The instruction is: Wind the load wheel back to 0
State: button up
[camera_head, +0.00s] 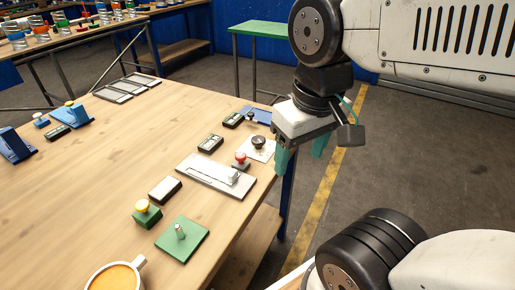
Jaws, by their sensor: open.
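A small black round knob (259,142) stands on a white plate at the table's right edge. It may be the load wheel, but no mark or scale can be read at this size. My gripper (301,155) has teal fingers, is open and empty, and points down just right of the table edge. It is to the right of the black knob, apart from it in the picture. A dark display box (210,144) lies left of the knob; its reading cannot be made out.
A red button (240,159) stands beside a grey slider plate (215,176). Nearer are a yellow button on a green box (147,213), a green plate with a peg (190,245) and an orange-filled cup (114,277). Blue stands (70,115) are far left. The table middle is clear.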

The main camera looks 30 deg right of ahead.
aim_at(259, 141)
jog(key=u, duration=2.2)
jog(key=k, duration=1.15)
jog(key=z, duration=1.75)
jog(key=i, duration=0.5)
jog(key=z, duration=0.05)
